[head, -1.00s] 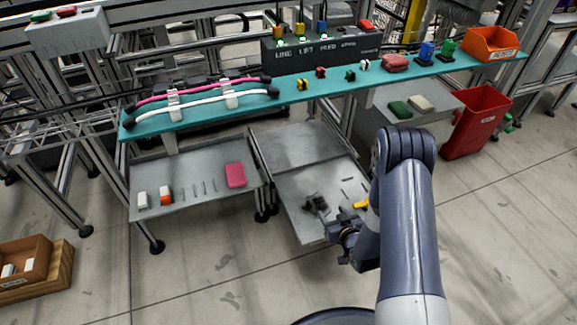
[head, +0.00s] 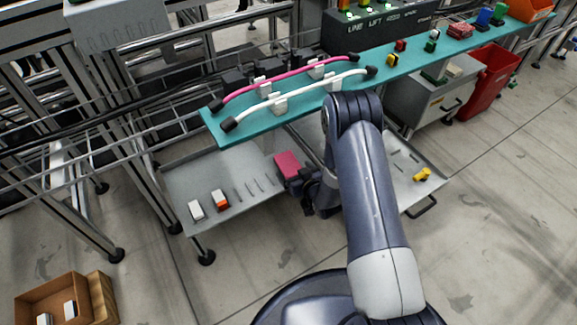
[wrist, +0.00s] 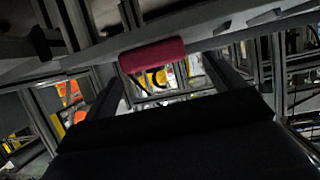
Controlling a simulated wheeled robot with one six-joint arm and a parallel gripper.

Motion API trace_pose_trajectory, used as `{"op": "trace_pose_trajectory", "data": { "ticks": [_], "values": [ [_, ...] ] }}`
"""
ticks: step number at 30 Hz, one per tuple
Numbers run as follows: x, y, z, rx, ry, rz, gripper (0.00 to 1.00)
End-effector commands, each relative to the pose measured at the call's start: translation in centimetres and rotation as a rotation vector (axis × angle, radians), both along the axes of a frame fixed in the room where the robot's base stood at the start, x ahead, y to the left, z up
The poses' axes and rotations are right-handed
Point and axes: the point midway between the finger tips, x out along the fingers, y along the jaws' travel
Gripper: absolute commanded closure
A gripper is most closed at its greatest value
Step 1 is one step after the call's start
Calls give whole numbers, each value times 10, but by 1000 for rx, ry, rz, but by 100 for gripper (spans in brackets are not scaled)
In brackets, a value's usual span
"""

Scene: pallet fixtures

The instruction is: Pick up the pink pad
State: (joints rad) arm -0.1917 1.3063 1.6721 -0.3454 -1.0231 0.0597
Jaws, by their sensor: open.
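The pink pad (head: 287,163) lies at the right end of the grey lower tray (head: 180,180). In the head view my gripper (head: 297,184) is right at the pad's near right side, and my wrist hides part of that area. In the wrist view the pad (wrist: 152,55) shows as a dark pink block ahead, across the gap between the two open fingers (wrist: 162,74). The fingers look level with or just short of it. I cannot tell whether they touch it.
A yellow part (head: 423,174) lies on the tray at right.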

Motion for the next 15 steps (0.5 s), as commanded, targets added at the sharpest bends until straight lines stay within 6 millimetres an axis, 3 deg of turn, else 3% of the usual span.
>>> {"op": "trace_pose_trajectory", "data": {
  "ticks": [7, 15],
  "values": [
    [28, 13, -17, 1, -3, 1, 11],
    [33, 16, -16, 0, -1, 0, 11]
  ]
}}
